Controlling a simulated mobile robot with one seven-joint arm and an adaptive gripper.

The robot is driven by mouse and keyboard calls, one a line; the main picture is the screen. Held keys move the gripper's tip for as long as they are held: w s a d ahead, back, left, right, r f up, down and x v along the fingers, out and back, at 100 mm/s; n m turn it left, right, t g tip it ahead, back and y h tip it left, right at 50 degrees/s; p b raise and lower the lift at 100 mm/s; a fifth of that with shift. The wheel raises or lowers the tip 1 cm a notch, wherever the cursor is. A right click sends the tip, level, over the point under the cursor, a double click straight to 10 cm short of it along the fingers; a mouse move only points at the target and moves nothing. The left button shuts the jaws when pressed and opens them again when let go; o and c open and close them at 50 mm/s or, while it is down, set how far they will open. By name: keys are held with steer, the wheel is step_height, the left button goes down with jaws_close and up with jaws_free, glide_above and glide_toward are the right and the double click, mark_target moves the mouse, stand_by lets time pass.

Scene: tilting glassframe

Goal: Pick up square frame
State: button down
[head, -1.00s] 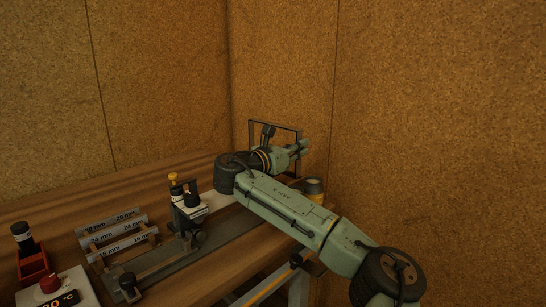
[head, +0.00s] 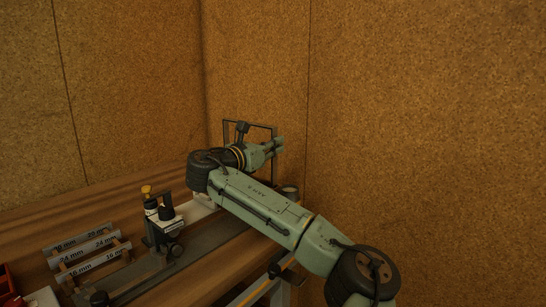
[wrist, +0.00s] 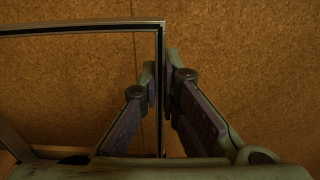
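The square frame (head: 261,126) is a thin dark frame standing upright at the far end of the bench, near the wall corner. My arm hides its lower part in the head view. The wrist view shows its top bar and one vertical side (wrist: 160,110). My gripper (wrist: 160,75) has one finger on each side of that vertical side. The fingers are close together and appear shut on it. In the head view my gripper (head: 279,146) is at the frame's right side.
A rack of labelled metal bars (head: 88,255) stands at the front left. Cork walls close off the back and right.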

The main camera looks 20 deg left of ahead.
step_height(320, 180, up, 25)
steer(key=shift+p, duration=0.45)
steer(key=shift+f, duration=0.15)
